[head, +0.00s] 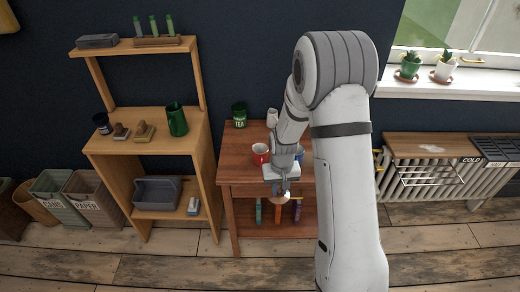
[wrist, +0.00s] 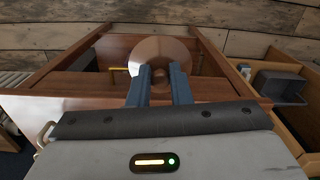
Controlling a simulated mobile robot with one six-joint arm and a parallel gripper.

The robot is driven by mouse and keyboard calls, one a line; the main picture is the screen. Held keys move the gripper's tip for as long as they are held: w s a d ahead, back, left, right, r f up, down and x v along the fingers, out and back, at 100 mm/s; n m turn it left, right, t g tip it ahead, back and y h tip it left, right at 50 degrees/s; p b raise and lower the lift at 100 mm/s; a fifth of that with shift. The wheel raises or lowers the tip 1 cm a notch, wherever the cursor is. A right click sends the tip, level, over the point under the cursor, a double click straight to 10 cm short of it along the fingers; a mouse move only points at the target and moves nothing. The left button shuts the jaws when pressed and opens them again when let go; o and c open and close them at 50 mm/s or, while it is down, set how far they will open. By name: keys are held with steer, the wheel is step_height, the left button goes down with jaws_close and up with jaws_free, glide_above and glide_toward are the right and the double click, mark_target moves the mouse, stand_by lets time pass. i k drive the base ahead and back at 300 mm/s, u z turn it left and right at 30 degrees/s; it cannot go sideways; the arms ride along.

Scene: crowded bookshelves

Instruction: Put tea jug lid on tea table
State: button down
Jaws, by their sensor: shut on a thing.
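The tea jug lid is a round, brownish disc with a knob (wrist: 161,52); it also shows in the head view (head: 277,198). My gripper (wrist: 160,78) is shut on its knob, with the two blue fingertips on either side. In the head view my gripper (head: 281,188) hangs at the front of the reddish-brown tea table (head: 236,155), below the level of its top. The lid appears in front of the open lower part of the table. My arm hides the table's right side.
A red mug (head: 260,153) and a green tea tin (head: 239,115) stand on the tabletop. Colored items hang or stand below it. A wooden shelf (head: 120,146) with a green jug (head: 177,119) is left. The tabletop's front left is clear.

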mark_target(233, 161)
steer(key=u, duration=0.45)
steer(key=i, duration=1)
